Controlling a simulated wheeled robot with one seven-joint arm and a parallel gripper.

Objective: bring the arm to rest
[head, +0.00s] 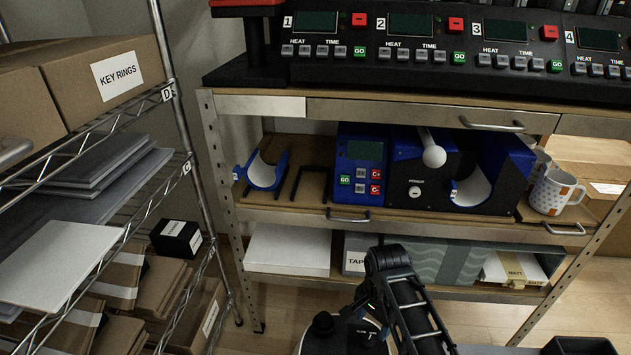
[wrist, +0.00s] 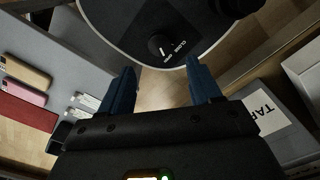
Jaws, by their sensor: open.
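My arm (head: 400,295) is folded low in front of the shelving in the head view. My gripper's fingertips cannot be made out there. In the wrist view my gripper (wrist: 162,85) points downward with its two blue fingers apart and nothing between them. Beyond the fingers is a dark round surface with a small knob, which looks like part of my own body, and wooden floor.
The mug press (head: 438,170) stands on the middle shelf, with patterned mugs (head: 552,192) to its right. A control bank (head: 420,42) is above. A wire rack (head: 183,120) with boxes stands left. A dark bin (head: 580,345) is at lower right.

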